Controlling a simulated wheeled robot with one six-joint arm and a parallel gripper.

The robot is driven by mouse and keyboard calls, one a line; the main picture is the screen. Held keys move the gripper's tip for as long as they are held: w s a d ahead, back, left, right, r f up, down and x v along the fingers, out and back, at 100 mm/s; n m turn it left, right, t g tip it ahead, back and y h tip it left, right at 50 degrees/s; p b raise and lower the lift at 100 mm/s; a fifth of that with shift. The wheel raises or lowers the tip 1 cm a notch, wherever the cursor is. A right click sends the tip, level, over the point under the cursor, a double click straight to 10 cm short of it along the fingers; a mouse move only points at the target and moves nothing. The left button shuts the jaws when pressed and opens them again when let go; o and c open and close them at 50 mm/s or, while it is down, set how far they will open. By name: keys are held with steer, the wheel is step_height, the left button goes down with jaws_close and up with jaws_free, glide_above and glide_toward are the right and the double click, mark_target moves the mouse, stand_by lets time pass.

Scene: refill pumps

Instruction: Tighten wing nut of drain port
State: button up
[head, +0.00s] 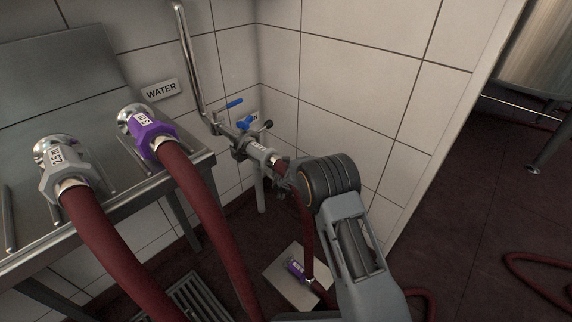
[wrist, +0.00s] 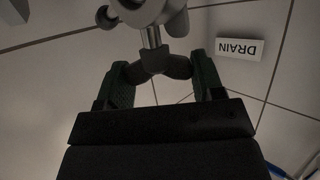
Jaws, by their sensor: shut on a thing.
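The wing nut (wrist: 168,66) is dark, with two wings, and sits on the end of a steel bolt (wrist: 152,38) in the wrist view. My gripper (wrist: 164,80) has one green-padded finger at each side of the wing nut and is shut on it. The white DRAIN sign (wrist: 240,48) shows upside down to the right. In the head view the drain port (head: 250,150) is at the wall corner, behind my arm. The wing nut and my fingertips cannot be made out there.
Blue valve levers (head: 245,122) and a steel pipe (head: 190,70) are close to the drain port. The WATER sign (head: 160,90), a grey coupling (head: 64,172) and a purple coupling (head: 148,130) with red hoses are at left. Another purple coupling (head: 297,269) lies low on a pale plate (head: 285,290).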

steer(key=o, duration=0.9)
steer(key=shift+p+v, duration=2.3)
steer(key=shift+v, duration=4.6)
steer(key=shift+d, duration=0.1)
